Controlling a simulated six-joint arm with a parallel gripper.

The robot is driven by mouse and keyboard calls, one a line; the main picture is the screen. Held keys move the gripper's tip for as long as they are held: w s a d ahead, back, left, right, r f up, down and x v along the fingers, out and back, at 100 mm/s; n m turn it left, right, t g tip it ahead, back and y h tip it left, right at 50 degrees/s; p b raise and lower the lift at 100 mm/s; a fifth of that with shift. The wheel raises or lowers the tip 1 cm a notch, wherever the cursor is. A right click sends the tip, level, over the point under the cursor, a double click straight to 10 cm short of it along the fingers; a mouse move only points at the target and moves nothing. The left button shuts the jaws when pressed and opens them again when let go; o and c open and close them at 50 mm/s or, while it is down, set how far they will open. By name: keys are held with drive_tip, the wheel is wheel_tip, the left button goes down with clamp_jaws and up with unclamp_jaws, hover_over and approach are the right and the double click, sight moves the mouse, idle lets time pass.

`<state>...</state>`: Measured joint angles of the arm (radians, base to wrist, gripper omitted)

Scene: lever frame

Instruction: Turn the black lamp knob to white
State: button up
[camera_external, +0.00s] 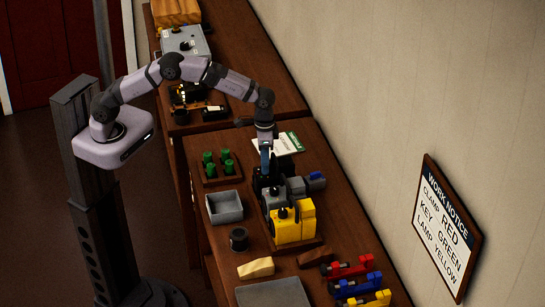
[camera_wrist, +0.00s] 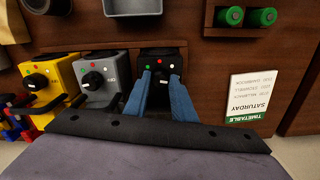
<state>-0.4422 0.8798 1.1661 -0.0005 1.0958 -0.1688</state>
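The black lamp box (camera_wrist: 166,58) stands at the right end of a row of three boxes in the wrist view. Its face has small red, green and white dots. Its dark knob (camera_wrist: 161,77) shows between the two blue fingertips of my gripper (camera_wrist: 161,74). The fingers are apart, one on each side of the knob; I cannot tell whether they touch it. Which dot the knob points to is not clear. In the external view my gripper (camera_external: 266,165) reaches down at the black box (camera_external: 262,182), which is partly hidden.
A grey box (camera_wrist: 100,73) and a yellow box (camera_wrist: 52,75) with similar knobs stand beside it. A timetable card (camera_wrist: 249,97), green cylinders (camera_wrist: 264,17) and a grey tray (camera_external: 224,206) are near. A work notice (camera_external: 446,228) on the wall reads clamp red, key green, lamp yellow.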

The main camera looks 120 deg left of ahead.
drive_tip(key=shift+c, duration=0.7)
drive_tip(key=shift+a+n, duration=0.1)
drive_tip(key=shift+n, duration=2.8)
drive_tip(key=o, duration=1.1)
drive_tip(key=shift+c, duration=0.2)
drive_tip(key=shift+r, duration=0.1)
drive_tip(key=shift+r+b, duration=1.15)
drive_tip(key=shift+r, duration=2.45)
